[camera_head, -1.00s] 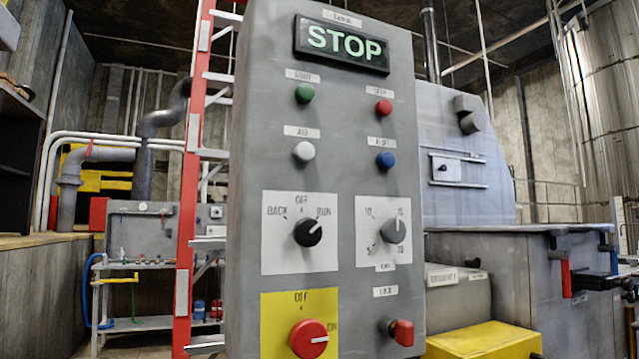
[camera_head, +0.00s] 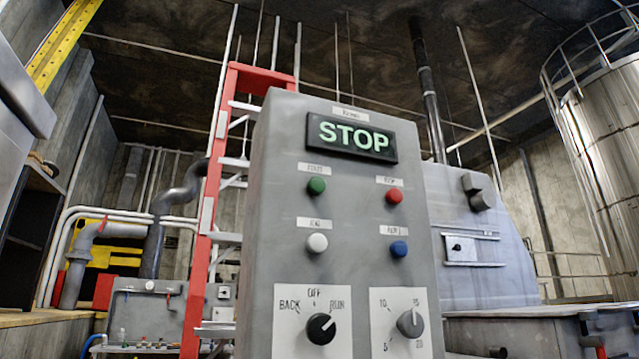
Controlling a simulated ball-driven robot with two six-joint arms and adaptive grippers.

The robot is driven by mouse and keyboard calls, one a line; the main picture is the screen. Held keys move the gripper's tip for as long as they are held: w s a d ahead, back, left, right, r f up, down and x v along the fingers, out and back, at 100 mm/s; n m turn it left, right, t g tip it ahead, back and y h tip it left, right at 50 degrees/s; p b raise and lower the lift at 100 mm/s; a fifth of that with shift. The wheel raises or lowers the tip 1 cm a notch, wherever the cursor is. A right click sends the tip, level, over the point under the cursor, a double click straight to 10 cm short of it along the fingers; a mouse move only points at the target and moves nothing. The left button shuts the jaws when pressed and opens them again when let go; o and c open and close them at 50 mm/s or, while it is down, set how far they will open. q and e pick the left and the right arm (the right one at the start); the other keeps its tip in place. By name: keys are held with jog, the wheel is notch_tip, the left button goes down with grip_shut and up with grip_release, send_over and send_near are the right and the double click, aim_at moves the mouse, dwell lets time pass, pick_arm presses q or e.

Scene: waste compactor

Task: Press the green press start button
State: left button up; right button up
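The green button (camera_head: 316,186) is a small round button on the grey control panel (camera_head: 270,190), under a small blurred label. It sits at upper left on the panel, below a lit display (camera_head: 352,138) that reads STOP in green letters. A red button (camera_head: 394,196) is to its right. A white button (camera_head: 317,243) is below it, and a blue button (camera_head: 399,249) is at lower right of it. Nothing covers the green button. Neither of my grippers shows in the view.
A black knob (camera_head: 321,329) on a BACK/OFF/RUN plate points towards RUN. A grey dial (camera_head: 410,322) is beside it. A red ladder (camera_head: 207,210) stands behind the panel at left. Grey machinery (camera_head: 484,225) is at right. The space before the panel's buttons looks clear.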

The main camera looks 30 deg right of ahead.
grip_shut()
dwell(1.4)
